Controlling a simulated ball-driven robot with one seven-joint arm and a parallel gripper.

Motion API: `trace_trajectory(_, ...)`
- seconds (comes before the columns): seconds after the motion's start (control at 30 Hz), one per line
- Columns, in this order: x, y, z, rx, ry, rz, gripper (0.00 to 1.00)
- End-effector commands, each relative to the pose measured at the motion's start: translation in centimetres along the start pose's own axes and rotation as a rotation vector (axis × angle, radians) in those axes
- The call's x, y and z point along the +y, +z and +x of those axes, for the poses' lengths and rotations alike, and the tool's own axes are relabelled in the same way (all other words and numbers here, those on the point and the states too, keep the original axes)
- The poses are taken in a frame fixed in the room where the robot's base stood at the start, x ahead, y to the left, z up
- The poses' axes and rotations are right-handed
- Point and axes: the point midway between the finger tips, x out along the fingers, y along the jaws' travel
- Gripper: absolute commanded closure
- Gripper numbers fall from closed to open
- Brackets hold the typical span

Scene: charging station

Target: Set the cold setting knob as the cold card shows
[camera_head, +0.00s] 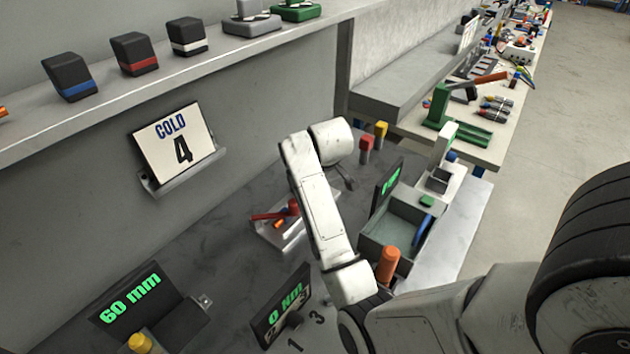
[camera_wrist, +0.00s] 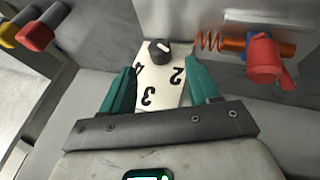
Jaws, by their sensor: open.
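The cold card (camera_head: 175,146) is white, reads "COLD 4" and stands in a holder on the back wall in the head view. In the wrist view a black round knob (camera_wrist: 160,53) with a white mark sits on a white plate (camera_wrist: 158,88) printed with 4, 2 and 3. The mark lies toward the far right of the knob's top; I cannot tell exactly which number it indicates. My gripper (camera_wrist: 161,67) has its two teal fingers apart, empty, on either side of the plate. The knob appears beyond the fingertips. My arm hides this knob in the head view.
A red valve handle (camera_wrist: 264,60) with an orange spring (camera_wrist: 212,41) is right of the knob. A red post (camera_wrist: 34,32) and yellow post (camera_wrist: 10,28) stand left. A shelf (camera_head: 100,115) runs above the card.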

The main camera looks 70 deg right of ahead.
Motion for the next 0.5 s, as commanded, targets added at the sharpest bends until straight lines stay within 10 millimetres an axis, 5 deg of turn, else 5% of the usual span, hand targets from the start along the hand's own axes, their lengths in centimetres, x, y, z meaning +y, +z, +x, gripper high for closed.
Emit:
trace_trajectory(0.2, 0.0, 0.1, 4.0, -0.002, -0.002, 0.001, 0.39)
trace_trajectory(0.5, 0.0, 0.1, 6.5, 0.000, -0.001, 0.002, 0.39)
